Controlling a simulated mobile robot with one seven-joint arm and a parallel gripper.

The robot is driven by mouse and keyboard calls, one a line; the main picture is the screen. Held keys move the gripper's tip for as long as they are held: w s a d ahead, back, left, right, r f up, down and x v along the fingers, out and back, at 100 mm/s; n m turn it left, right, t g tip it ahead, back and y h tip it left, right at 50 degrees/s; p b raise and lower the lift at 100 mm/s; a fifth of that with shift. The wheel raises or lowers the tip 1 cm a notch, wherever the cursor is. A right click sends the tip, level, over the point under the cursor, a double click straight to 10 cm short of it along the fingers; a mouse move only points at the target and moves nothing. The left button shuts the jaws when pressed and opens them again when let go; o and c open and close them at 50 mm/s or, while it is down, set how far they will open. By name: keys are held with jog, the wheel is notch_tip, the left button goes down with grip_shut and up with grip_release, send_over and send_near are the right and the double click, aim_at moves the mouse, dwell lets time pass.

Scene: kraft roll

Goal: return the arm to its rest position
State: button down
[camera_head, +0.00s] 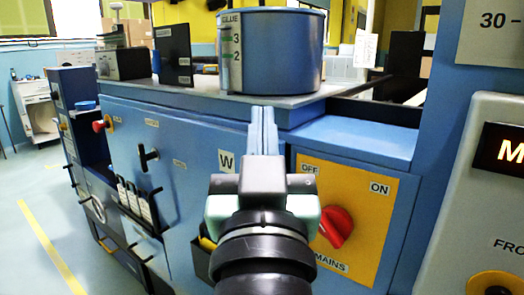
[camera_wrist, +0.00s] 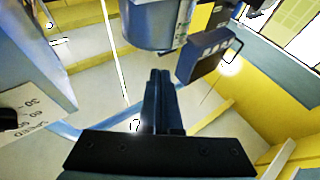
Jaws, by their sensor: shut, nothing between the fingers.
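My gripper (camera_head: 264,130) is in the middle of the head view, at the end of my arm, which reaches up from the bottom edge. Its two fingers are together with nothing between them. They point up and away, in front of the blue machine (camera_head: 192,150), below a blue glue pot (camera_head: 283,52). I cannot tell how far the fingertips are from the machine. In the wrist view the shut fingers (camera_wrist: 160,80) point up the picture, and the pot (camera_wrist: 150,22) shows above them.
A yellow mains panel (camera_head: 360,245) with a red rotary switch (camera_head: 335,227) is right of my gripper. A grey display box (camera_head: 480,190) stands at the right edge. A black upright plate (camera_head: 173,54) is left of the pot. Open floor (camera_head: 28,215) lies at the left.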

jog(key=s+r+t, duration=0.5)
jog(key=s+r, duration=0.4)
jog(key=r, duration=0.2)
notch_tip(320, 180, up, 20)
jog(key=p, duration=2)
jog(key=shift+w, duration=0.3)
jog(key=shift+a+f, duration=0.1)
jog(key=shift+f, duration=0.1)
